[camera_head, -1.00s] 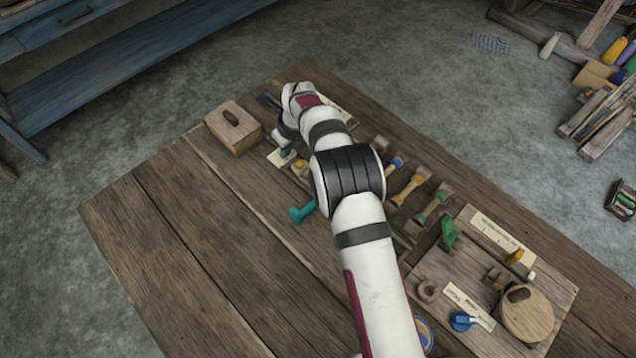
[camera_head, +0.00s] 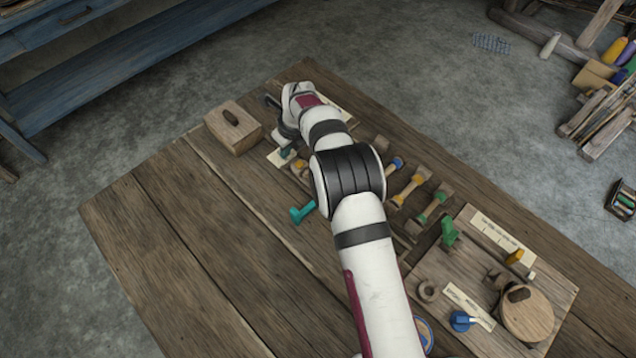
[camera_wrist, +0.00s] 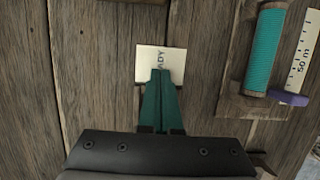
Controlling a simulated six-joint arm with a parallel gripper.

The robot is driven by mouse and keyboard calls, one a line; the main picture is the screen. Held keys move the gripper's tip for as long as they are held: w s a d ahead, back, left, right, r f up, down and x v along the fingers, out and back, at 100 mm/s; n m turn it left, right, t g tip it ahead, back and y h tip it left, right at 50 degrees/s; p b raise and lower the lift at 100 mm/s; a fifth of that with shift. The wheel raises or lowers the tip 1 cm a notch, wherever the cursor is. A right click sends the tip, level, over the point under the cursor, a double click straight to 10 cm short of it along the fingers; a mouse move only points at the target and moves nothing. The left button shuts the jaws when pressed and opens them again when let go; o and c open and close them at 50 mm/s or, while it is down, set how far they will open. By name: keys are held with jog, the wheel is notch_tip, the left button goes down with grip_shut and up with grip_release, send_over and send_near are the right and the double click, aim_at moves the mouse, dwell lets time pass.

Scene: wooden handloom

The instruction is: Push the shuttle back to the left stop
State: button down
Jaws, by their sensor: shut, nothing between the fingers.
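My gripper (camera_wrist: 160,95) shows in the wrist view as two dark green fingers shut together, with nothing between them. The fingertips are over the lower part of a cream card (camera_wrist: 148,58) whose lettering they partly cover. In the head view, the fingertips (camera_head: 287,153) show small beside the white wrist, near the same card (camera_head: 275,158). I cannot pick out the shuttle or its left stop with certainty; my arm hides part of the middle of the table.
A teal roll (camera_wrist: 265,48) lies right of the fingers, with a purple piece (camera_wrist: 288,98) by a marked scale. A wooden box (camera_head: 233,128) stands left of my wrist. A teal handle (camera_head: 302,213) is beside my arm. The table's left side is clear.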

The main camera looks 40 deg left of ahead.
dwell(0.5)
jog(key=shift+d, duration=7.95)
jog(key=shift+a, duration=0.65)
notch_tip(320, 180, up, 7)
jog(key=shift+r, duration=0.1)
